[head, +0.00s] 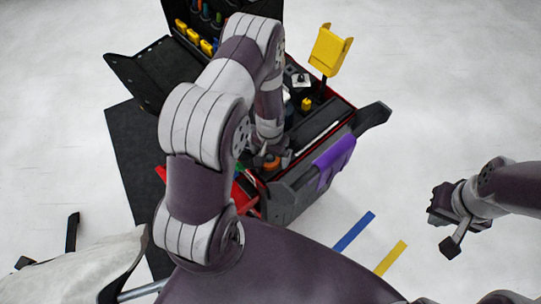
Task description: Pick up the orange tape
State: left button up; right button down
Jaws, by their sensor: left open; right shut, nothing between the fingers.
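The orange tape (271,163) shows as a small orange patch inside the near end of the toolbox (292,203). My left gripper (268,155) reaches down into the toolbox right at the tape. It is open, with the tape at its fingers. My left arm and hand hide part of the tape and most of the fingers, so I cannot tell whether they touch it. My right gripper (444,220) is shut and empty, above the floor at the right, well away from the toolbox.
The toolbox has an open black lid (150,75), a yellow holder (329,50) standing up and a purple cloth (335,157) over its right side. A blue strip (354,232) and a yellow strip (391,257) lie on the floor. The floor at right is mostly clear.

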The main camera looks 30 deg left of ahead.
pick_arm(q)
jog(key=shift+s+a+f, duration=0.15)
jog(key=shift+f, duration=0.25)
jog(key=c, duration=1.1)
jog(key=shift+r, duration=0.1)
